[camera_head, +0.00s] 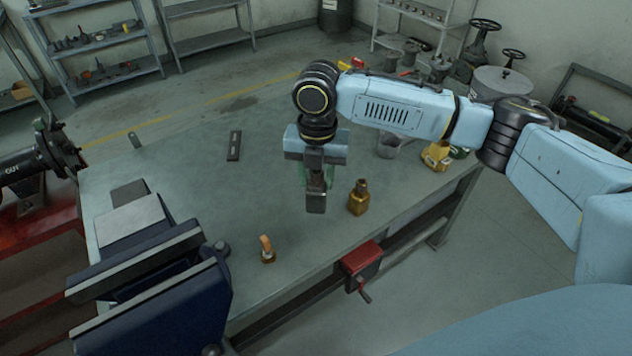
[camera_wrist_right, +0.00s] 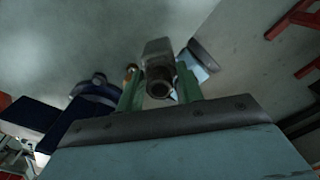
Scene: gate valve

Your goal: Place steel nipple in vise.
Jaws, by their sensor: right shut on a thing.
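The blue vise (camera_head: 165,310) with a grey top stands at the table's front left corner in the head view. The steel nipple (camera_head: 316,201) is a short grey piece. My right gripper (camera_head: 316,180) is shut on it, pointing down above the table, to the right of the vise and apart from it. In the right wrist view, the nipple's hollow round end (camera_wrist_right: 159,86) shows between the green fingers. Part of the vise (camera_wrist_right: 90,96) shows left of them. My left gripper is not in view.
A brass fitting (camera_head: 359,199) stands right of the right gripper, close to it. A small copper-coloured part (camera_head: 267,252) stands between gripper and vise. A dark flat bar (camera_head: 234,146) lies farther back. A red box with a crank (camera_head: 361,260) is at the front edge.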

